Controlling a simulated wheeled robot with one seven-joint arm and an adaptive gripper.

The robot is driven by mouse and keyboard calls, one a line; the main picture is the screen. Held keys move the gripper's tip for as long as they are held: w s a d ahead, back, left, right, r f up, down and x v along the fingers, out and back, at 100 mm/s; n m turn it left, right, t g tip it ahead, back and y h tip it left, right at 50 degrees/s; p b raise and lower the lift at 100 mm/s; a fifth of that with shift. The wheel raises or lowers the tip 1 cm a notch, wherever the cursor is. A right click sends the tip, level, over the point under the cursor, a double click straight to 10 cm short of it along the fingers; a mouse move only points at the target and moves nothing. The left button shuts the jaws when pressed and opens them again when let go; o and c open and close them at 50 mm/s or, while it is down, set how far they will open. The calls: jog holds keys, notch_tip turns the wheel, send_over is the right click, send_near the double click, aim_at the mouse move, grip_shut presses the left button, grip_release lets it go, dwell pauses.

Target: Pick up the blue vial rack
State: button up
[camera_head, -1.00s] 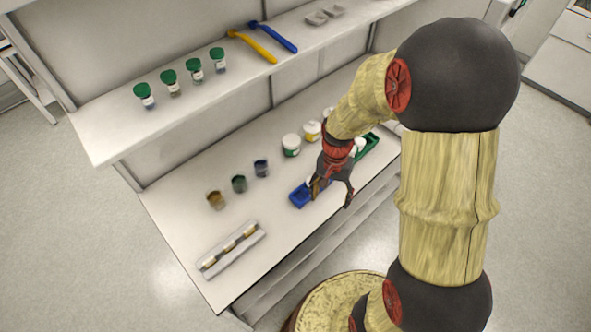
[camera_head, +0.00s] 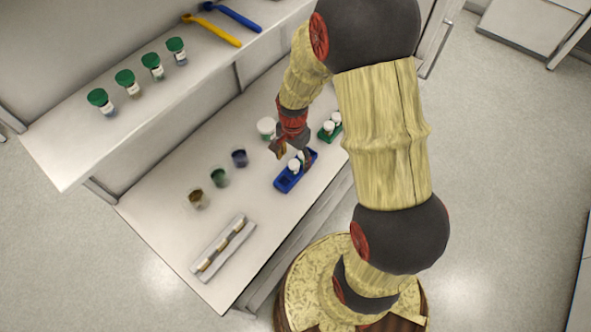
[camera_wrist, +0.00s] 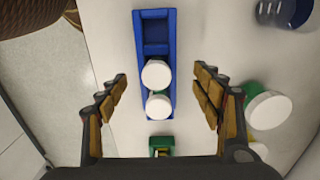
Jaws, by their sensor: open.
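The blue vial rack (camera_head: 286,184) stands on the workbench near its front edge. In the wrist view the blue rack (camera_wrist: 154,21) lies lengthwise between my fingers, with two white-capped vials in its nearer part and empty space at its far end. My gripper (camera_head: 290,155) is open above the rack. Its fingers also show in the wrist view (camera_wrist: 160,88), one on each side of the rack and apart from it. The exact height of the fingers over the rack is hard to tell.
A green rack (camera_head: 326,134) with white-capped vials stands close by on the right. A white-lidded jar (camera_head: 266,128) stands behind my gripper. Several small cups and a grey-white tray (camera_head: 223,248) are to the left. A shelf above holds green-capped vials (camera_head: 125,83) and spoons.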

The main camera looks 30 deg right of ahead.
jog(key=f, duration=0.3)
jog(key=f+b, duration=0.1)
jog(key=f, duration=0.1)
jog(key=shift+d, duration=0.35)
jog(key=shift+s, duration=0.1)
jog(key=c, duration=1.3)
